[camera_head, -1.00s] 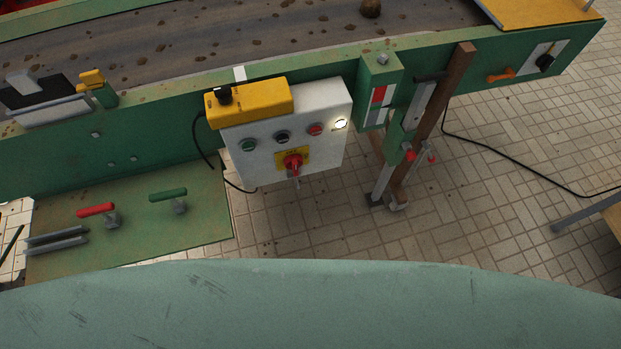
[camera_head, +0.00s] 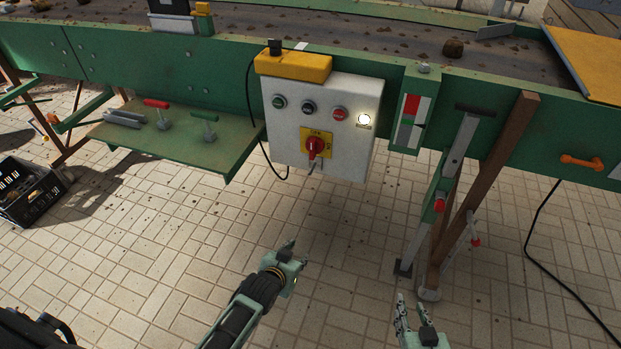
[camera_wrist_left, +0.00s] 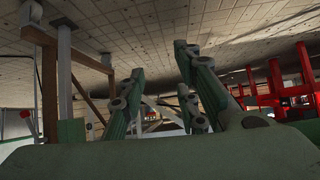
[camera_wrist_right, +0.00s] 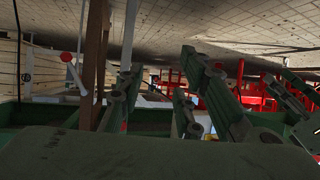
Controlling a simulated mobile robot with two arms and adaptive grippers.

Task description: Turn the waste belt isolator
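A red rotary switch (camera_head: 315,147) sits on a yellow plate on the front of a white control box (camera_head: 353,160). Its handle points roughly downward. Several round buttons and a lit white lamp (camera_head: 363,119) are in a row above it. My left gripper (camera_head: 296,254) is below the box, apart from it; its fingers stand apart and empty in the left wrist view (camera_wrist_left: 160,95). My right gripper (camera_head: 411,312) is lower and further right, clear of the box; its fingers are apart and empty in the right wrist view (camera_wrist_right: 160,95).
A green conveyor frame (camera_head: 180,80) spans the back. A green shelf (camera_head: 180,145) with red and green handles juts out left of the box. A brown post (camera_head: 490,190) and metal struts stand at right. A black crate (camera_head: 30,195) is at far left. Tiled floor in front is clear.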

